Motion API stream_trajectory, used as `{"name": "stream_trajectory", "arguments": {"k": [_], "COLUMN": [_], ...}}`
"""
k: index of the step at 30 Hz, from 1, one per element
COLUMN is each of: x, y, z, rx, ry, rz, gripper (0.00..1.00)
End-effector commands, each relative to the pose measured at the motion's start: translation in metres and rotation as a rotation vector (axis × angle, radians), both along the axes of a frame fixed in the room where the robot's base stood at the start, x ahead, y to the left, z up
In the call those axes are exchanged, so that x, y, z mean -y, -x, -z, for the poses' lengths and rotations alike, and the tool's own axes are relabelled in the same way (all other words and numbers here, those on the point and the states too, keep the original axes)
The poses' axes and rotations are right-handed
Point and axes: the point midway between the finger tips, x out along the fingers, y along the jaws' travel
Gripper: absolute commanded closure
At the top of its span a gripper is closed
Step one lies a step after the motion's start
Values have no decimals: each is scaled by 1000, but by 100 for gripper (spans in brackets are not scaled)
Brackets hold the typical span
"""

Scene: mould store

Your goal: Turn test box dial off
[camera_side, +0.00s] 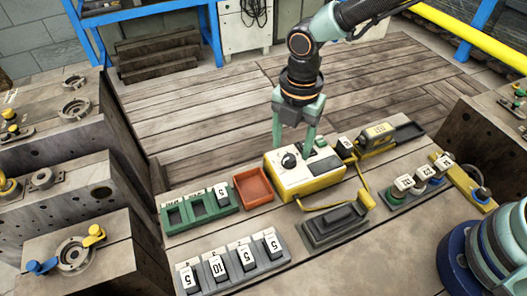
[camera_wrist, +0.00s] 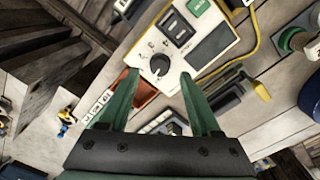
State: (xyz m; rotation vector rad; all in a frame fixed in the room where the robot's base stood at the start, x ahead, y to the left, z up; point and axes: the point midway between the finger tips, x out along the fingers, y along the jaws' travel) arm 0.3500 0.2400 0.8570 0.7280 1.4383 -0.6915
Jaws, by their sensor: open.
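The test box (camera_side: 312,182) is white on top with yellow sides and stands on the wooden bench, mid-picture in the side view. Its black round dial (camera_side: 289,161) sits on the top face. In the wrist view the dial (camera_wrist: 159,65) shows near the box's lower left corner, with small marks around it; its setting is too small to read. My gripper (camera_side: 293,143) points down over the box, green fingers spread apart and empty. In the wrist view the gripper's fingers (camera_wrist: 160,75) lie either side of the dial, apart from it as far as I can tell.
A red tray (camera_side: 253,197) stands just left of the box, beside a green slotted rack (camera_side: 190,212). A grey rack (camera_side: 215,283) of numbered blocks is in front. A yellow cable (camera_side: 325,208) runs to a dark device (camera_side: 333,226). Numbered pieces (camera_side: 403,183) stand at the right.

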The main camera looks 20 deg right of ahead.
Motion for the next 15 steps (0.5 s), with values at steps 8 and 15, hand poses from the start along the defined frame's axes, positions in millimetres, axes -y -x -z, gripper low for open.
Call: {"name": "stream_trajectory", "arguments": {"k": [8,15], "x": [0,1], "y": [0,1], "z": [-59,-87], "rx": [5,2], "ry": [-4,-1], "rz": [0,-1], "gripper": [36,36]}}
